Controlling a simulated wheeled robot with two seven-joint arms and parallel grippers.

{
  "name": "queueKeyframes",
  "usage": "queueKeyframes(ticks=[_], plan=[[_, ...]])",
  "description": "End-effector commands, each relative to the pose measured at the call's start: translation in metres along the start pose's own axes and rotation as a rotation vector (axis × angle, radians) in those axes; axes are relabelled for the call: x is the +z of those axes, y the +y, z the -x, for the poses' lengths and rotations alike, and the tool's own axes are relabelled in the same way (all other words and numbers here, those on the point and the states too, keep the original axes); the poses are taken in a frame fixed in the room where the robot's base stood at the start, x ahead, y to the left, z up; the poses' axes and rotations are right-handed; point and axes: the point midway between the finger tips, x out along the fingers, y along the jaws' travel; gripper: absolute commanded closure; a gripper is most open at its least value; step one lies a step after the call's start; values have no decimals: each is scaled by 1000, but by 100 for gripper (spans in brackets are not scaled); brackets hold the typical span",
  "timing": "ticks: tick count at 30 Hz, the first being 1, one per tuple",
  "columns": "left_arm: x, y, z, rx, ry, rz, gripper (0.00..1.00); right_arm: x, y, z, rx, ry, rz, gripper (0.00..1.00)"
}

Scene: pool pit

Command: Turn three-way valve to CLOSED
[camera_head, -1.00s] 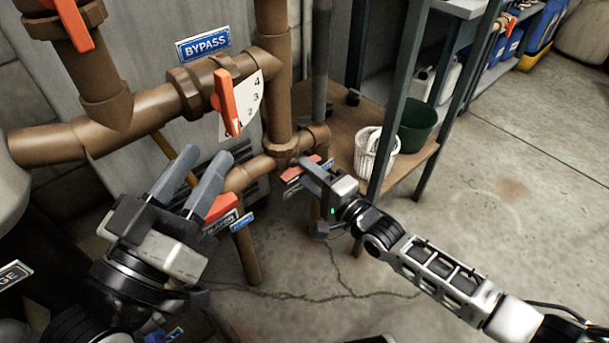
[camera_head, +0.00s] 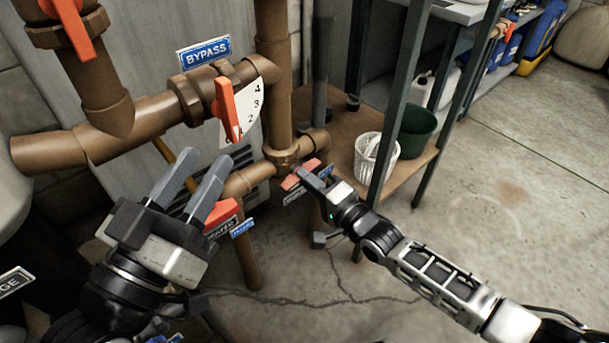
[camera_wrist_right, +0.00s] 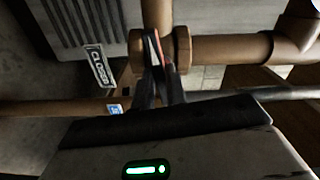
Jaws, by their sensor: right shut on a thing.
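The valve's orange handle (camera_head: 311,166) is low on the brown pipework, near the middle of the head view. My right gripper (camera_head: 302,174) is shut on this handle, and its fingers hide part of it. In the right wrist view a strip of the orange handle (camera_wrist_right: 165,52) shows between the closed fingers (camera_wrist_right: 158,66), in front of a brown pipe fitting. A tag reading CLOSED (camera_wrist_right: 101,66) is left of the fingers there. My left gripper (camera_head: 195,168) is open and empty, with its two grey fingers apart in front of the pipes.
An orange part (camera_head: 222,214) with small tags is close to my left fingers. The bypass valve handle (camera_head: 226,108) stands above, beside a numbered dial (camera_head: 258,98). A shelf post (camera_head: 401,100), white basket (camera_head: 375,160) and green bucket (camera_head: 416,130) are right of my right gripper.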

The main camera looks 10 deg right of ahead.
Motion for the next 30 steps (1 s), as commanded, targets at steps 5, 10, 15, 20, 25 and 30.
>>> queueKeyframes(ticks=[5,10,15,20,25,30], plan=[[-16,3,-4,1,2,-1,64,0,-2,1,4,0,444,100],[-23,4,-6,1,3,-2,64,0,-2,0,2,0,876,100],[-26,5,-7,1,3,-2,64,0,0,1,2,0,1273,100],[-26,5,-7,1,3,-2,64,0,0,1,1,-1,1448,100],[-26,5,-6,1,3,-2,64,0,0,1,0,-1,1458,100],[-31,6,-8,1,3,-2,64,0,-1,1,1,-2,1408,100]])
